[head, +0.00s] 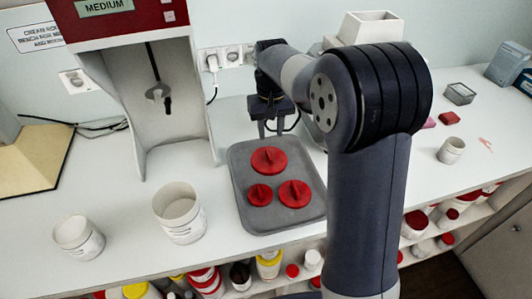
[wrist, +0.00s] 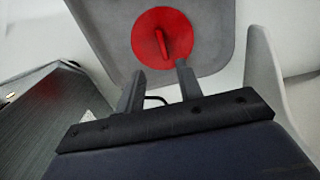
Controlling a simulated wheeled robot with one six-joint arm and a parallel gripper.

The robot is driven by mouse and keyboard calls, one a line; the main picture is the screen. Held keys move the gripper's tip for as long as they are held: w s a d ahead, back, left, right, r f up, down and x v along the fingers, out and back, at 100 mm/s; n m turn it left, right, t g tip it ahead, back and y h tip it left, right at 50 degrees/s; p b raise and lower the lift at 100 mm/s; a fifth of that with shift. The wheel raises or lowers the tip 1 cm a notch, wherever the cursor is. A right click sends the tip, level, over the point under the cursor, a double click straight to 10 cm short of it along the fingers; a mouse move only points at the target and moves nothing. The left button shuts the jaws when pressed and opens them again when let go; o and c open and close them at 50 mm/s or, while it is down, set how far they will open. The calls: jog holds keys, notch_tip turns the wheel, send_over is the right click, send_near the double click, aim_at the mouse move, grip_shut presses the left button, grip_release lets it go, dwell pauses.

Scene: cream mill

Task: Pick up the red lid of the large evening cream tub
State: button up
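Three red lids with raised grips lie on a grey tray (head: 244,222). The largest red lid (head: 268,160) is at the back; a small lid (head: 260,195) and a medium lid (head: 294,194) are in front. My gripper (head: 271,134) is above the tray's back edge, behind the largest lid. In the wrist view my gripper (wrist: 160,80) is open and empty. A red lid (wrist: 195,42), apparently the largest, lies beyond the fingertips, its ridge grip roughly ahead of the gap. An open white tub (head: 180,212) stands left of the tray; its label is unreadable.
A smaller open tub (head: 78,238) stands at the left and another cup (head: 452,150) at the right. A red and white mill machine (head: 130,60) rises behind the tray's left. Wall sockets (head: 225,57) are behind. Full shelves lie below the bench.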

aim_at(269, 154)
notch_tip(269, 154, down, 3)
jog(key=shift+f, duration=0.1)
jog(key=shift+s+a+f+p, duration=0.15)
jog(key=shift+s+f+p, duration=0.1)
jog(key=shift+f, duration=1.05)
jog(key=shift+s+a+f+p, duration=0.1)
jog(key=shift+f+p, duration=0.15)
jog(key=shift+f, duration=1)
grip_shut()
